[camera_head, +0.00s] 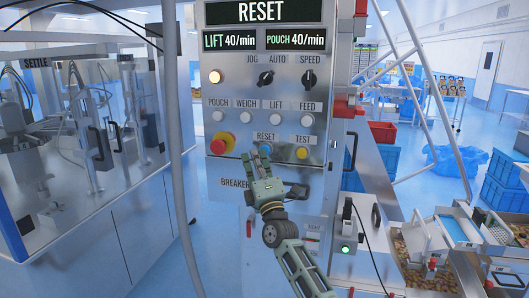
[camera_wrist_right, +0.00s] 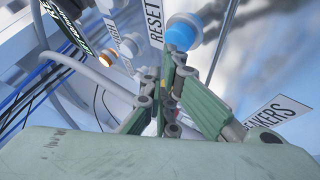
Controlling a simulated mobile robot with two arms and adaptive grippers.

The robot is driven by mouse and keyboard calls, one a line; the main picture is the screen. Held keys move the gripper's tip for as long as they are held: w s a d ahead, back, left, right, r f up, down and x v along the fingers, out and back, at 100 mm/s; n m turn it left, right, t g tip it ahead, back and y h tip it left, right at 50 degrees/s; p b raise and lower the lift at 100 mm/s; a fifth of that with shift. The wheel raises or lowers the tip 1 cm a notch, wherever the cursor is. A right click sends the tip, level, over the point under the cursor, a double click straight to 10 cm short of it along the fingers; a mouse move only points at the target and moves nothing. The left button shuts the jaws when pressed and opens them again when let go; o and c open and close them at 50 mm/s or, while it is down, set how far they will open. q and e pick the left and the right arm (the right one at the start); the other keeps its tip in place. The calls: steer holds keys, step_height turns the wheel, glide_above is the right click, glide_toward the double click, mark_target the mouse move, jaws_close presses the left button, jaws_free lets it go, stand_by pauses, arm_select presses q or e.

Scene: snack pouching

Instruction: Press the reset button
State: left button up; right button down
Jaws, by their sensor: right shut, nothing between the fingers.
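The blue reset button (camera_head: 265,149) sits under the RESET label on the grey control panel (camera_head: 232,177), between the red emergency stop (camera_head: 219,145) and the yellow test button (camera_head: 302,153). In the right wrist view the blue button (camera_wrist_right: 182,33) shows large beside its label. My right gripper (camera_head: 254,160) is shut and empty, its fingertips just in front of the button's lower left in the head view. In the right wrist view the fingertips (camera_wrist_right: 176,62) overlap the button's lower edge; I cannot tell whether they touch it. My left gripper is not in view.
The panel's top display (camera_head: 261,12) reads RESET. Round buttons (camera_head: 247,117) and knobs (camera_head: 265,79) sit above the reset button. A breaker handle (camera_head: 297,191) is below right. A glass-walled machine (camera_head: 60,110) stands left; blue crates (camera_head: 378,167) stand right.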

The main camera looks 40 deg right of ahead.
steer(key=shift+w+d+b, duration=0.35)
steer(key=shift+d, duration=0.05)
stand_by(0.9)
stand_by(0.4)
steer(key=shift+s+a+p, duration=0.65)
steer(key=shift+p, duration=0.55)
